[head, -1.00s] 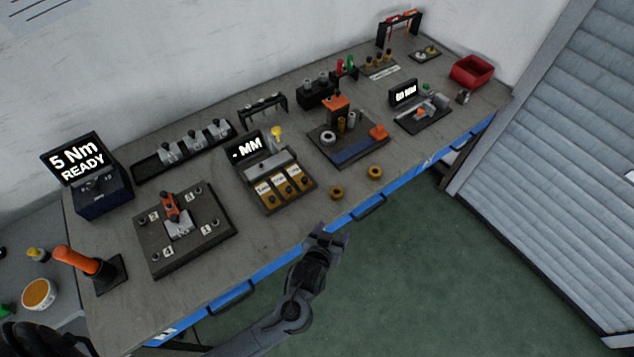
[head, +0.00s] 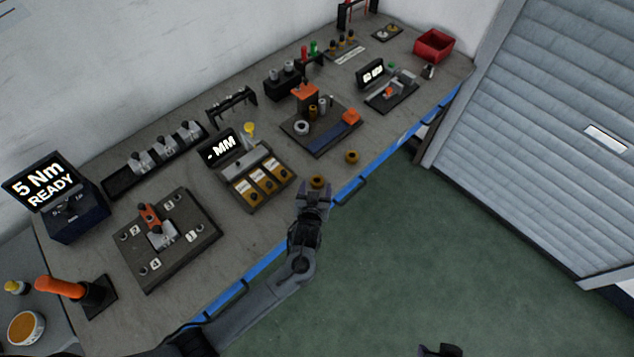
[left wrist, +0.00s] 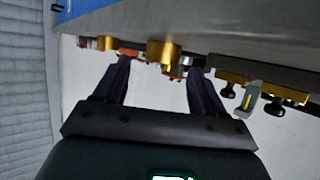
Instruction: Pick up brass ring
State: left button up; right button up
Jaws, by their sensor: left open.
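Two brass rings lie near the front edge of the bench. The nearer brass ring (head: 317,181) is just beyond the fingertips of my left gripper (head: 315,189). The other brass ring (head: 352,157) lies farther right and back. In the left wrist view, my left gripper (left wrist: 162,75) is open and empty. One brass ring (left wrist: 163,51) shows between and beyond its fingertips, apart from both fingers. The second ring (left wrist: 103,42) shows to the left. A dark piece at the bottom edge of the head view may be part of my right arm; its jaws cannot be made out.
A gauge block with brass parts (head: 251,178) and an "MM" display stands left of the nearer ring. A dark fixture plate (head: 322,140) with an orange clamp stands behind the rings. Blue drawer fronts with handles (head: 350,190) run below the bench edge.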

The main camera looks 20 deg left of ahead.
aim_at(317, 178)
pick_arm(q)
jog(key=shift+x, duration=1.7)
jog(key=shift+a, duration=0.15)
jog(key=shift+c, duration=0.4)
jog(key=c, duration=1.2)
jog(key=shift+r, duration=0.1)
